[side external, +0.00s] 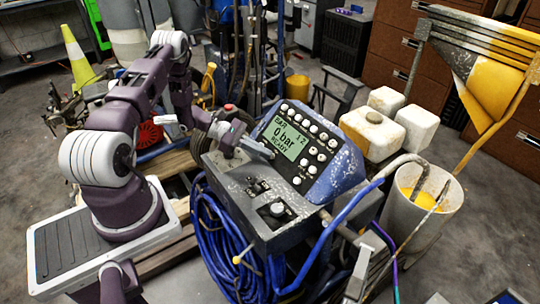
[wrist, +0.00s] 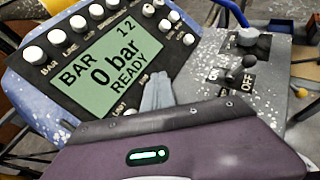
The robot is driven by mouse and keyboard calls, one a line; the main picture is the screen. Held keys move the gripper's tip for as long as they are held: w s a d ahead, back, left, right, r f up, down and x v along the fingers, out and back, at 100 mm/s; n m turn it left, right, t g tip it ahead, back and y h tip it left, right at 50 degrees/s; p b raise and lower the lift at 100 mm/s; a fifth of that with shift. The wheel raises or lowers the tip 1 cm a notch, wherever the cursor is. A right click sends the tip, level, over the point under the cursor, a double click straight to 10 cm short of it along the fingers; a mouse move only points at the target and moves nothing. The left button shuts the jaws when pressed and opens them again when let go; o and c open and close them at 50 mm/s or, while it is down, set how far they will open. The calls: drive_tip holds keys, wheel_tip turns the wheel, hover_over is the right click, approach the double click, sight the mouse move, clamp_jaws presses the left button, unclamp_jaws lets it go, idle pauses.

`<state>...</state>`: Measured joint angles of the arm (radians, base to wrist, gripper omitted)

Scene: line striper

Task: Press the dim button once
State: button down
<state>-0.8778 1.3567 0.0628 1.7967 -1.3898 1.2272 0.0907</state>
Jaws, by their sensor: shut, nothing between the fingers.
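The control panel (side external: 335,185) is a blue, paint-speckled box with a dark face and rows of round white buttons. Its green display (side external: 290,140) reads "0 bar READY"; the display also shows in the wrist view (wrist: 108,62). Labels such as "BAR" and "LINE" are readable under some buttons in the wrist view, but I cannot read a dim label, so I cannot tell which button it is. My gripper (side external: 270,154) is shut and empty at the panel's lower left edge. In the wrist view its closed fingertips (wrist: 160,78) overlap the panel below the display, covering part of the lower buttons.
A grey lower console (side external: 235,184) with switches and a knob (side external: 277,209) lies in front of the panel. Blue hose (side external: 222,240) hangs below it. White jugs (side external: 385,101) and a white bucket (side external: 440,225) stand to the right.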

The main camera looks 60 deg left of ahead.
drive_tip(key=shift+s+r, duration=0.55)
drive_tip(key=shift+s, duration=0.05)
drive_tip(key=shift+s+r, duration=1.75)
drive_tip(key=shift+r, duration=0.05)
